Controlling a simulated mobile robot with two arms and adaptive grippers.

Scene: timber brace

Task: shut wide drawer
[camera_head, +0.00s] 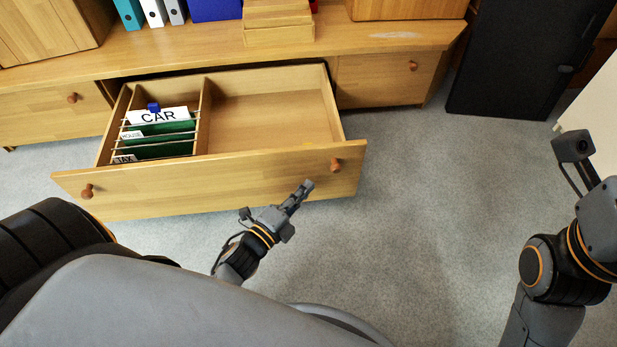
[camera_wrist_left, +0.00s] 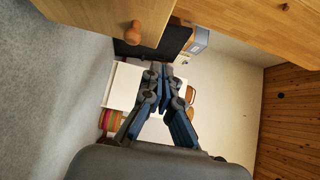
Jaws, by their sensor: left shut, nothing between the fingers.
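The wide drawer (camera_head: 230,178) is pulled out of the low wooden cabinet (camera_head: 130,58) in the head view. It has two round wooden knobs, a left one (camera_head: 87,191) and a right one (camera_head: 336,164). Hanging files with a CAR label (camera_head: 158,116) stand in its left part; the right part is empty. My left gripper (camera_head: 306,187) is shut and empty, in front of the drawer's front panel and below the right knob; I cannot tell whether it touches. In the left wrist view its fingers (camera_wrist_left: 167,70) are together, with a wooden knob (camera_wrist_left: 133,33) up and to the left.
Narrower shut drawers flank it at left (camera_head: 50,115) and right (camera_head: 375,80). Binders (camera_head: 152,12) and a wooden box (camera_head: 278,22) stand on the cabinet top. A dark case (camera_head: 520,60) stands at the right. The grey floor (camera_head: 430,220) is clear in front. My right arm (camera_head: 560,270) is at the right.

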